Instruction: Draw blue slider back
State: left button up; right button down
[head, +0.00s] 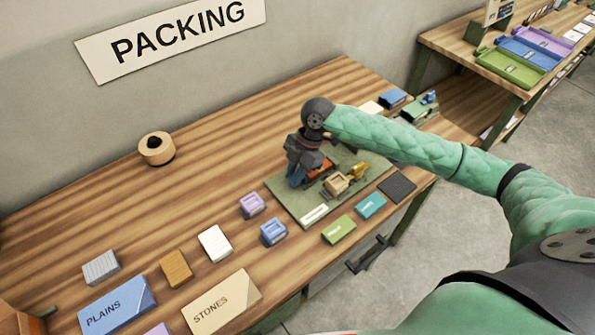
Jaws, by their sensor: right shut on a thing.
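A green board (287,199) lies on the wooden table and carries a small mechanism. A blue piece (295,177), which looks like the blue slider, shows at the board's left-back side, partly covered by my gripper. My right gripper (303,169) points down over the board and is shut on what appears to be this blue piece. The fingertips are mostly hidden by the gripper body. An orange-red part (322,168), a light wooden block (337,184) and a yellow part (359,171) sit on the board beside it. My left gripper is out of view.
Purple (252,204) and blue (273,232) small blocks stand left of the board. Green (339,229), teal (371,205) and dark (397,187) tiles lie along its front. A round wooden object (156,148) stands near the wall.

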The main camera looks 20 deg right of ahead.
aim_at(281, 193)
jog(key=a, duration=0.1)
jog(key=s+a, duration=0.1)
jog(key=a, duration=0.1)
jog(key=shift+s, duration=0.1)
jog(key=c, duration=1.6)
grip_release()
jog(key=o, duration=0.3)
jog(key=shift+a, duration=0.1)
jog(key=shift+d+r, duration=0.25)
jog(key=shift+r, duration=0.05)
jog(key=b+v, duration=0.2)
jog(key=v, duration=0.4)
jog(key=shift+r, duration=0.15)
pick_arm(q)
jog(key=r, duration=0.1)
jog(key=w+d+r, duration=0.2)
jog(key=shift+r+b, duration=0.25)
jog(key=shift+b, duration=0.05)
pick_arm(e)
jog(key=shift+d+r, duration=0.1)
jog(key=shift+r, duration=0.3)
